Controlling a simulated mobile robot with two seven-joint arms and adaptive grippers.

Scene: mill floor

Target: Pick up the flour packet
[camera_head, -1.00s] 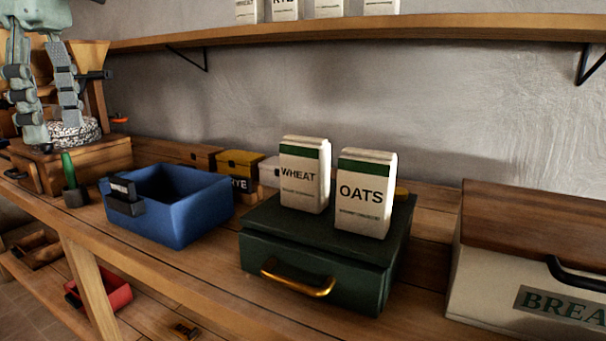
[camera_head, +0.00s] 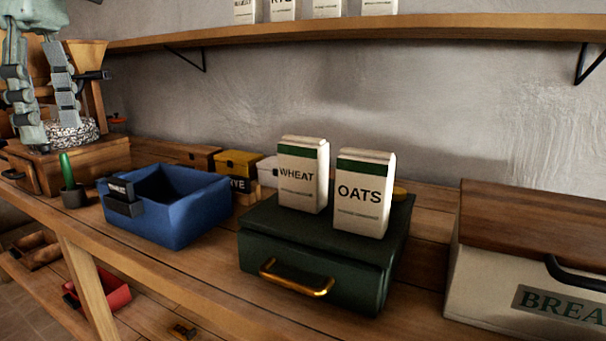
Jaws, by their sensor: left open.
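Two upright white packets with green bands stand side by side on a dark green box (camera_head: 315,258) with a brass handle: one reads WHEAT (camera_head: 299,180), the other OATS (camera_head: 362,196). No packet's label reads flour. Several more white packets stand on the wall shelf, one of them labelled RYE (camera_head: 282,10), their tops cut off by the frame. My left gripper (camera_head: 50,128) is at the far left, open, fingers pointing down around a round speckled thing on the wooden mill, far from the packets; I cannot tell whether it touches. My right gripper is not in view.
An open blue bin (camera_head: 175,225) stands between the mill (camera_head: 80,164) and the green box. A small green-handled tool (camera_head: 68,175) is beside it. Small yellow and white boxes are behind. A bread box (camera_head: 535,255) fills the right. The wall shelf (camera_head: 400,30) overhangs the back.

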